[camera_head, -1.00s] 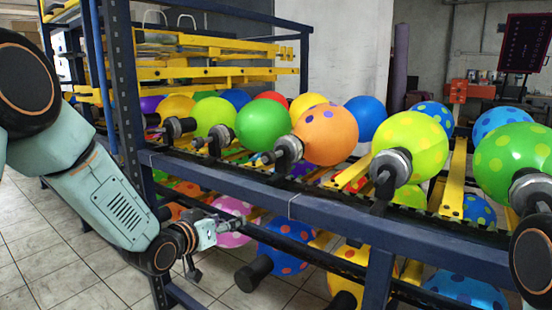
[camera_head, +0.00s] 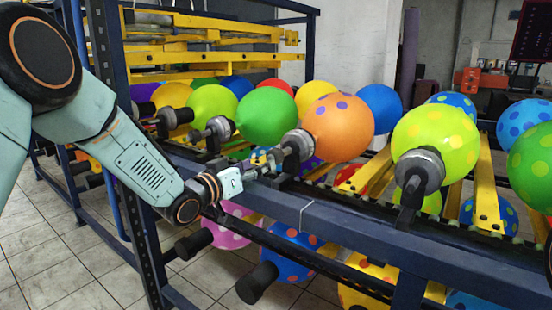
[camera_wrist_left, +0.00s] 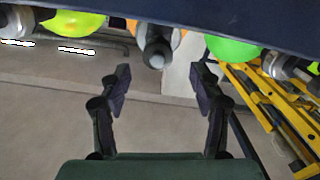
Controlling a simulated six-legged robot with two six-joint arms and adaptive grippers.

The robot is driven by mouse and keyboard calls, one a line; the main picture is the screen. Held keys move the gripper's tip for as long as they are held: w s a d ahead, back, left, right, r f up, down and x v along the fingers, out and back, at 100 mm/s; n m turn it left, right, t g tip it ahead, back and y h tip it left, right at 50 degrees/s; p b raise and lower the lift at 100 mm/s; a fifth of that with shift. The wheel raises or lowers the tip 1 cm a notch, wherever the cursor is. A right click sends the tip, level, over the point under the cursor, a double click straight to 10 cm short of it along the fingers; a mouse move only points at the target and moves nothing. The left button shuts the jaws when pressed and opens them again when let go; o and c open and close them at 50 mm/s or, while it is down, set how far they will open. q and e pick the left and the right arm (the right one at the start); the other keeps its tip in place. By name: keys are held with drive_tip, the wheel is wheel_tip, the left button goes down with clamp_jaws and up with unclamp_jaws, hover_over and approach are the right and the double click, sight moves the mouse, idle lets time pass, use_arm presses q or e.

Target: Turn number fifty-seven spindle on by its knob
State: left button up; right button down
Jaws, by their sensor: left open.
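The spindle with the orange, purple-dotted balloon (camera_head: 340,127) has a grey hub (camera_head: 298,144) on the rack's front rail. Its round knob end (camera_wrist_left: 157,60) shows in the left wrist view, ahead of my fingers and roughly centred between them. My left gripper (camera_head: 268,165) is just left of this hub in the head view. In the left wrist view its two fingers (camera_wrist_left: 160,82) are spread, with nothing between them. I see a gap between fingertips and knob. No spindle number is readable, so I cannot tell which is fifty-seven. My right gripper is not in view.
Neighbouring spindles carry a green balloon (camera_head: 266,115) on the left and a yellow-green dotted balloon (camera_head: 435,139) on the right. The dark blue rail (camera_head: 345,222) runs below the hubs. Lower spindles hold more balloons, including a blue dotted one (camera_head: 292,243). Tiled floor lies open in front.

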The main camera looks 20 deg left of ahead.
sight(273, 154)
use_arm(q)
drive_tip(key=shift+w+d+r+b, duration=0.3)
drive_tip(key=shift+w+d+b, duration=0.1)
drive_tip(key=shift+w+d, duration=0.2)
drive_tip(key=w, duration=0.2)
drive_tip(key=w+f+b, duration=0.1)
drive_tip(key=w, duration=0.1)
drive_tip(key=shift+d, duration=0.35)
drive_tip(key=shift+w+d+r, duration=0.15)
drive_tip(key=shift+w+d, duration=0.05)
drive_tip(key=shift+d, duration=0.05)
drive_tip(key=shift+w+d+r, duration=0.1)
drive_tip(key=shift+d+r, duration=0.05)
drive_tip(key=shift+r, duration=0.15)
drive_tip(key=shift+w+f, duration=0.2)
drive_tip(key=shift+w, duration=0.15)
drive_tip(key=shift+s+r, duration=0.15)
drive_tip(key=shift+s, duration=0.05)
drive_tip(key=c, duration=0.4)
drive_tip(key=shift+w, duration=0.1)
drive_tip(key=shift+c, duration=1.4)
drive_tip(key=c, duration=0.5)
